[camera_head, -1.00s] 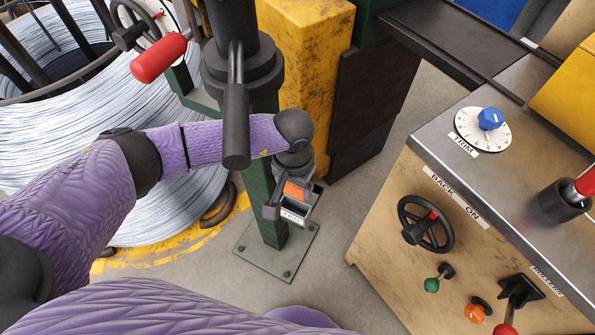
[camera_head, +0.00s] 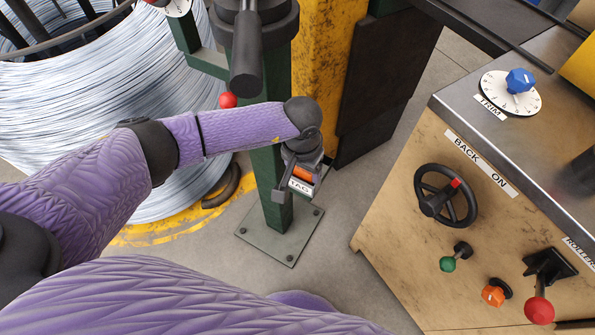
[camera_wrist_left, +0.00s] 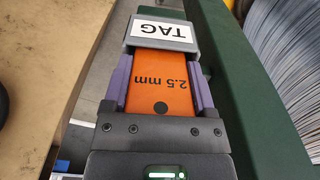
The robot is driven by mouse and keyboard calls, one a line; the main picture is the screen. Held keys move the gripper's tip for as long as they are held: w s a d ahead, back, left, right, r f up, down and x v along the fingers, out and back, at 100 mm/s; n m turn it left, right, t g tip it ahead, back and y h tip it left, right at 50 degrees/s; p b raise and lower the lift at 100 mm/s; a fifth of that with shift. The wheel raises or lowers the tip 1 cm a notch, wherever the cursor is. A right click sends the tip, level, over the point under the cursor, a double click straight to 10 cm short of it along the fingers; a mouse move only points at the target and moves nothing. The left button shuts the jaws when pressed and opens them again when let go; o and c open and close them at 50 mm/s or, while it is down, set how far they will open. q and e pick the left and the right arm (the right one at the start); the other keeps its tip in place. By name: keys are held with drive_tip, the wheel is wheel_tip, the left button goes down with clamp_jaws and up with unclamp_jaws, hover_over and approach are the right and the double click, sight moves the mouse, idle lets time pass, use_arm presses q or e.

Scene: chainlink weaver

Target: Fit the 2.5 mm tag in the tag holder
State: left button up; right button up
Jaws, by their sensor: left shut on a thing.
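The orange tag (camera_wrist_left: 160,90) marked "2.5 mm" is between the two fingers of my left gripper (camera_wrist_left: 160,88) in the left wrist view. Its far end meets the grey tag holder (camera_wrist_left: 186,45) with the white "TAG" label; how deep it sits inside is hidden. In the head view my left gripper (camera_head: 300,165) is at the holder (camera_head: 303,187) on the green post, and a bit of the orange tag (camera_head: 302,173) shows. My left gripper is shut on the tag. My right gripper is not in view.
The green post (camera_head: 270,170) stands on a floor plate (camera_head: 255,243). A coil of wire (camera_head: 100,90) is at the left. A wooden cabinet (camera_head: 400,220) with a handwheel (camera_head: 445,195) and knobs is at the right. A black handle (camera_head: 245,55) hangs above my left forearm.

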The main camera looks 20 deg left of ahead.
sight(298, 182)
use_arm(q)
drive_tip(key=o, duration=1.1)
drive_tip(key=f, duration=0.1)
drive_tip(key=s, duration=0.1)
drive_tip(key=s+f, duration=0.1)
drive_tip(key=shift+a+f+g, duration=0.25)
drive_tip(key=shift+f+g, duration=0.05)
drive_tip(key=shift+g, duration=0.1)
drive_tip(key=shift+o, duration=0.3)
drive_tip(key=shift+d+r, duration=0.2)
drive_tip(key=w+r+p, duration=0.2)
drive_tip(key=r, duration=0.1)
drive_tip(key=w+r+p, duration=0.1)
drive_tip(key=shift+a+r, duration=0.15)
drive_tip(key=shift+t, duration=0.4)
drive_tip(key=r, duration=0.1)
drive_tip(key=s+r+p, duration=0.1)
drive_tip(key=r, duration=0.3)
drive_tip(key=shift+s+d+p, duration=0.3)
drive_tip(key=shift+d, duration=0.1)
drive_tip(key=shift+a+r, duration=0.15)
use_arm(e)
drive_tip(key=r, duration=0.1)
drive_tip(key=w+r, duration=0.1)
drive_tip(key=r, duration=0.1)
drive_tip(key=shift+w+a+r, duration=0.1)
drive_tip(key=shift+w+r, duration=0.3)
